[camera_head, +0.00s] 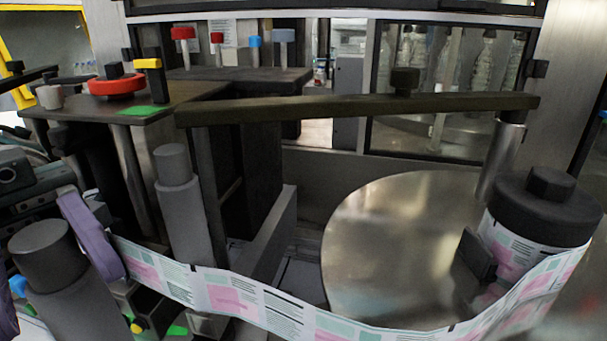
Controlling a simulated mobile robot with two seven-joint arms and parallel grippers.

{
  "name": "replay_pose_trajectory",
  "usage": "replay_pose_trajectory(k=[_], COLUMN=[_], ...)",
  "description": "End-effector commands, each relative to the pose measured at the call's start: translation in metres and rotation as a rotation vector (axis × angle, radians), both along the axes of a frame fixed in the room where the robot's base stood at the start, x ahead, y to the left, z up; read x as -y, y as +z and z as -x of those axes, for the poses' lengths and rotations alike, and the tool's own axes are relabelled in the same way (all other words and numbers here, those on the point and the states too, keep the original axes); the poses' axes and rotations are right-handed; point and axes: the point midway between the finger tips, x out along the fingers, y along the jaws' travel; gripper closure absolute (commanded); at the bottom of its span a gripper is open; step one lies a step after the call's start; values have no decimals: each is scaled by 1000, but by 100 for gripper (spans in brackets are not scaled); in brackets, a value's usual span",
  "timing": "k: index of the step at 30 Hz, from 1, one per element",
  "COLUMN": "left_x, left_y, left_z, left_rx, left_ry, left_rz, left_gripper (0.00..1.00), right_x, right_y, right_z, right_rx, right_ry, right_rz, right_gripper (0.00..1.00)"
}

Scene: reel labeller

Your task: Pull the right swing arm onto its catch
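The right swing arm (330,107) is a long dark bar with a black knob (405,80) on top. Its right end sits on a metal post (503,155), and its free end reaches left to the edge of the dark platform. I cannot make out its catch. My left gripper (60,265) is at the lower left, well below and left of the bar's free end and not touching it. Its two purple fingers look apart, with a dark-capped roller (45,255) showing between them in the picture. My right gripper is not in view.
A label web (230,295) runs across the front to a black-capped drum (545,205) at right. A grey roller (180,205) stands under the bar's free end. A shiny round disc (390,250) lies below the bar. The platform (185,92) carries a red knob (117,84).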

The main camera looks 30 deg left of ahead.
Motion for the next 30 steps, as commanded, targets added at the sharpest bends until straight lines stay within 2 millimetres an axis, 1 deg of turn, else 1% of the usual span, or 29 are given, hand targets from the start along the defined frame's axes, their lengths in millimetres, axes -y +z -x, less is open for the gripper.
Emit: replay_pose_trajectory(k=[1,6,7,14,17,20,23,27,30], left_x=[-1,0,0,0,-6,-21,-42,-71,-86], left_y=[-2,-1,-1,-1,-3,-6,-9,-10,-8], left_z=[2,1,1,0,-1,-3,-5,-7,-8], left_rx=[-8,-6,-5,-3,-3,-2,-2,0,-1], left_ry=[-3,0,0,2,4,5,6,6,5], left_rz=[-6,-5,-3,-2,-4,-7,-8,-7,-5], left_gripper=[51,31,29,29,29,29,29,29,29], right_x=[0,0,0,0,0,0,0,1,1], right_y=[0,0,0,-1,-6,-17,-32,-53,-63], right_z=[0,0,0,0,0,0,0,0,0], right_rx=[0,0,0,-1,-1,-1,-1,-1,-1], right_ry=[0,-1,-1,-1,0,0,1,3,3], right_rz=[0,-1,-1,-1,-1,-1,0,2,3], right_gripper=[50,50,50,50,50,50,50,50,50])
